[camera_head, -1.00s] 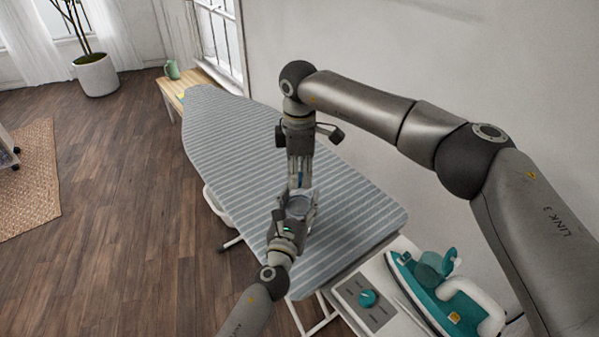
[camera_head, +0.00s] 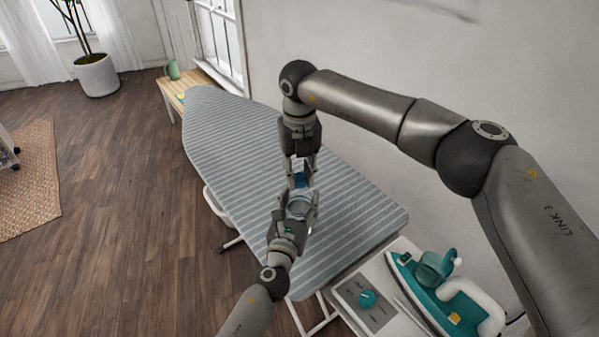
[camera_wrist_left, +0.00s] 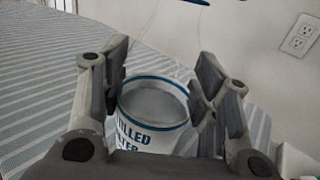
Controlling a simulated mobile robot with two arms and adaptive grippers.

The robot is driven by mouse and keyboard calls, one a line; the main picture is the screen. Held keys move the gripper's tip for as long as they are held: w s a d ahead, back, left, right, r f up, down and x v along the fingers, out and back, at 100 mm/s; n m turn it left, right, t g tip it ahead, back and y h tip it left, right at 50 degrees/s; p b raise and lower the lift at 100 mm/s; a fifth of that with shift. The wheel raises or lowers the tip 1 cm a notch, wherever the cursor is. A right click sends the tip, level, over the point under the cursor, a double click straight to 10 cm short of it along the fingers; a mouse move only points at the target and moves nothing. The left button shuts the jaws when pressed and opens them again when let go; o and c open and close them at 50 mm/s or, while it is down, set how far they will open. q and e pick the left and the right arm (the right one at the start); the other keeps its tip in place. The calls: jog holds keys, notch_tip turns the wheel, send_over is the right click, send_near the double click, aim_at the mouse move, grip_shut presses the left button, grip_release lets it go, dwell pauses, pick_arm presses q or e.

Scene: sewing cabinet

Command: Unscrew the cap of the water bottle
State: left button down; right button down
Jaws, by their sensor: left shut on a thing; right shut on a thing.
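The water bottle (camera_wrist_left: 155,105) stands between the fingers of my left gripper (camera_wrist_left: 160,88) in the left wrist view, its white label with blue lettering and a blue band facing me. In the head view the bottle (camera_head: 299,207) is small, over the ironing board. My left gripper (camera_head: 293,212) is shut on it from below. My right gripper (camera_head: 301,172) points down from above and is shut on the blue cap (camera_head: 301,181), close above the bottle. I cannot tell whether cap and bottle still touch.
The striped ironing board (camera_head: 225,135) lies under both grippers, its far part clear. A teal iron (camera_head: 440,285) and a control panel with a teal knob (camera_head: 367,299) are at lower right. A wooden table with a green jug (camera_head: 172,69) is at the back.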

jog(key=n, duration=1.1)
jog(key=shift+n, duration=0.4)
jog(key=n, duration=1.9)
jog(key=shift+r+n, duration=0.1)
jog(key=shift+n, duration=0.3)
jog(key=shift+r, duration=0.1)
